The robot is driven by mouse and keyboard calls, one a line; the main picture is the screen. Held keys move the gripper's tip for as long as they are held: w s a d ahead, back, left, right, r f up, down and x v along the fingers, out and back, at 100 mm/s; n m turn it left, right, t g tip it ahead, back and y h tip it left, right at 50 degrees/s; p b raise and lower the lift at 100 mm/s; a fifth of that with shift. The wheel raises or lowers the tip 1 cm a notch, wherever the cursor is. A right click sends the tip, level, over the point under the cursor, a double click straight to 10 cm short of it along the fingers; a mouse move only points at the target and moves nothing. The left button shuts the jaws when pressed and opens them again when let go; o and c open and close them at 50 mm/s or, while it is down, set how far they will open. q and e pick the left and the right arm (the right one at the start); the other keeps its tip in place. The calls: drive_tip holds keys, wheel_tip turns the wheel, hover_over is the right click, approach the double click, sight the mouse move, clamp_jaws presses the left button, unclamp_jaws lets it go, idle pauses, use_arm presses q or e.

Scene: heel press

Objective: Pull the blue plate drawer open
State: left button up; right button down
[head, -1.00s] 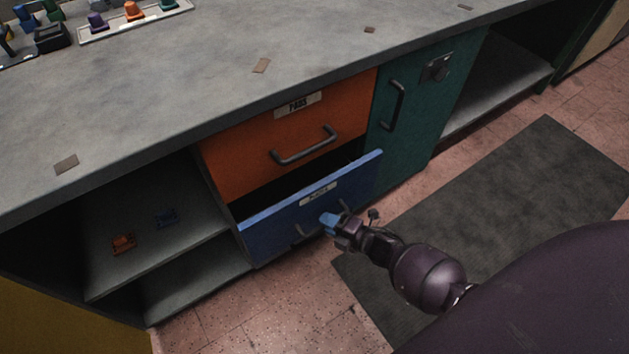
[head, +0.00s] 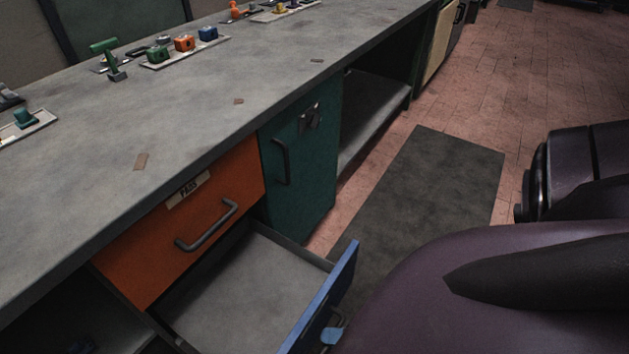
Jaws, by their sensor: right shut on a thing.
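The blue plate drawer (head: 333,283) stands well out from the cabinet, low in the head view. Its grey inside (head: 230,290) shows, and the part in view is empty. My right gripper (head: 332,336) is at the outer side of the blue front, at the bottom of the view. It is shut on the drawer's handle, which is mostly hidden by the front, the gripper and the picture edge. My left gripper is not in view.
Above is a shut orange drawer (head: 187,223) with a dark handle. A green cabinet door (head: 303,165) is shut beside it. The worktop (head: 130,130) holds trays of small coloured items at the back. A dark mat (head: 425,185) lies on the tiled floor.

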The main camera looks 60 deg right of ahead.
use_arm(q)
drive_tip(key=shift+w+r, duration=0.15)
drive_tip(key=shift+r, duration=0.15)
use_arm(e)
drive_tip(key=shift+s, duration=0.45)
drive_tip(key=c, duration=1.1)
unclamp_jaws()
use_arm(q)
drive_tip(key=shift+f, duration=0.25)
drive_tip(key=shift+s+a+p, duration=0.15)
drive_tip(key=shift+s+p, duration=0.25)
drive_tip(key=shift+p, duration=0.25)
use_arm(e)
drive_tip(key=v, duration=1)
drive_tip(key=shift+s+d+r, duration=0.1)
drive_tip(key=shift+s+d, duration=0.1)
drive_tip(key=shift+s, duration=0.15)
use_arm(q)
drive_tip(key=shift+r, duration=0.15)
